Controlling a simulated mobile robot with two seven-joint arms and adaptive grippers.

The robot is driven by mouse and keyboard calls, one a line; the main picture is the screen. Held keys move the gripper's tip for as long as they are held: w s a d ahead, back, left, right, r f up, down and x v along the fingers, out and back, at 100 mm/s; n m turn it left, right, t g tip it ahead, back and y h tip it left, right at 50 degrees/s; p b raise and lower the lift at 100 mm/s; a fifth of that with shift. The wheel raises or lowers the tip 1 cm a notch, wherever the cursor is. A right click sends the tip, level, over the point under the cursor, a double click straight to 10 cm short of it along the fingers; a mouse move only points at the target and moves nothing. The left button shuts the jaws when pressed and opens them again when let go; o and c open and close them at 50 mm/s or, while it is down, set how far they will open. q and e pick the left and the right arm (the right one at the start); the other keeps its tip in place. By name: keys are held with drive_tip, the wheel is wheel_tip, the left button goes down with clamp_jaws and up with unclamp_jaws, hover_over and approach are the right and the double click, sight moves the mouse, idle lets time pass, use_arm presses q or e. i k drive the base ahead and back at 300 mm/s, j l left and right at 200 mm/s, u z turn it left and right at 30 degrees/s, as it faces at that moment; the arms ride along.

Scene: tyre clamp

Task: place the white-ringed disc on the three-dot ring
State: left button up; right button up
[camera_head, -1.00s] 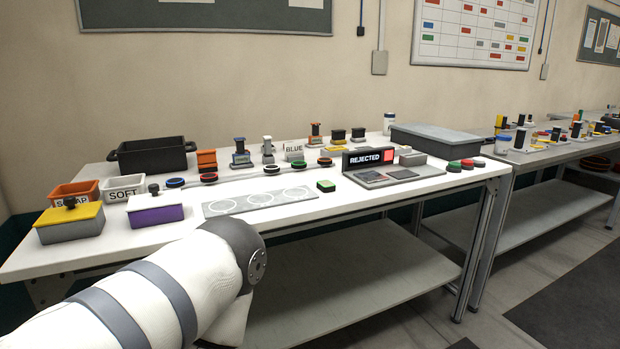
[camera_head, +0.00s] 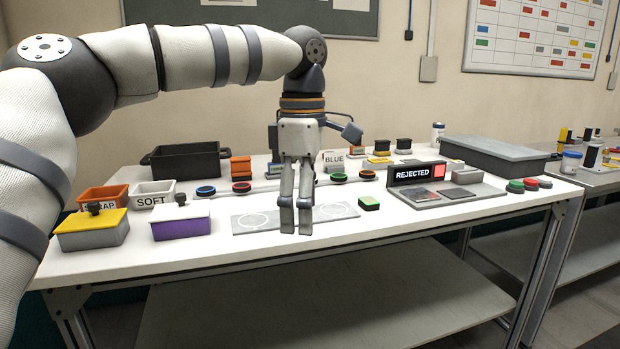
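My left gripper (camera_head: 296,226) points down over the front middle of the table, in front of the grey plate (camera_head: 240,228) with the ring outlines. Its two fingers hang side by side with a narrow gap at most. No disc shows between them, and I cannot tell how far they are open. One ring outline (camera_head: 333,210) shows right of the fingers and another (camera_head: 250,219) left of them; the middle one is mostly covered. Their dots are too small to make out. The white-ringed disc is not visible now; the gripper covers that part of the disc row. My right gripper is out of view.
A blue-ringed disc (camera_head: 205,191), red-ringed disc (camera_head: 241,187) and green-ringed disc (camera_head: 338,177) stand behind the plate. A purple box (camera_head: 181,224) stands to the left.

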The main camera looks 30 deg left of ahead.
sight(335, 208)
drive_tip(key=i+j, duration=1.4)
drive_tip(key=i, duration=0.1)
